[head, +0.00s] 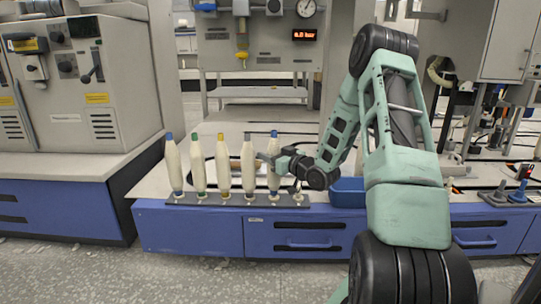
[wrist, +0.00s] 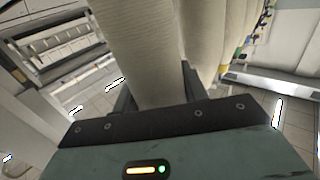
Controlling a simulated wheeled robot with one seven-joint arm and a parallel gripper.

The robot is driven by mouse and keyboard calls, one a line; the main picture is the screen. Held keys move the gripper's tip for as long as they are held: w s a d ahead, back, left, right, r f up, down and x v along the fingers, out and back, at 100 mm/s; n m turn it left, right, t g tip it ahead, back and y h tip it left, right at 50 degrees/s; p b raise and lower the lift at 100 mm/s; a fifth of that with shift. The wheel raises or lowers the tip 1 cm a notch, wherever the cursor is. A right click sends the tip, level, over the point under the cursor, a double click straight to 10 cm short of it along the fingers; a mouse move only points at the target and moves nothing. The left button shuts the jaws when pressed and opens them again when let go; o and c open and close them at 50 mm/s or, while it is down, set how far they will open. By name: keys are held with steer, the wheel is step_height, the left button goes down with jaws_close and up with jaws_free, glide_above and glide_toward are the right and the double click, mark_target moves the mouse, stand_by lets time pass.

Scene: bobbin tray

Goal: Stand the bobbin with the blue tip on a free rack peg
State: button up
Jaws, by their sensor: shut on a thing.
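A cream bobbin with a blue tip (head: 273,160) stands upright at the right end of the row of bobbins. My gripper (head: 273,158) is shut on its body from the right side. In the wrist view the bobbin (wrist: 140,55) fills the space between the two fingers. Its foot is at the rack (head: 230,201); whether it rests on a peg or hangs just above one, I cannot tell. A free peg (head: 298,192) shows to its right. Another bobbin with a blue tip (head: 173,165) stands at the far left of the rack.
Bobbins with green (head: 197,165), yellow (head: 223,165) and grey (head: 248,165) tips stand between the two blue-tipped ones, close together. A blue bin (head: 348,192) sits on the bench right of the rack. A grey machine (head: 85,90) stands at the left.

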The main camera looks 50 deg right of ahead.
steer(key=shift+f+b, duration=0.35)
steer(key=shift+f, duration=0.2)
steer(key=o, duration=0.7)
steer(key=shift+o, duration=0.2)
steer(key=shift+s, duration=0.1)
steer(key=s+p, duration=0.1)
steer(key=s, duration=0.9)
steer(key=shift+s+a, duration=0.25)
steer(key=shift+s, duration=0.15)
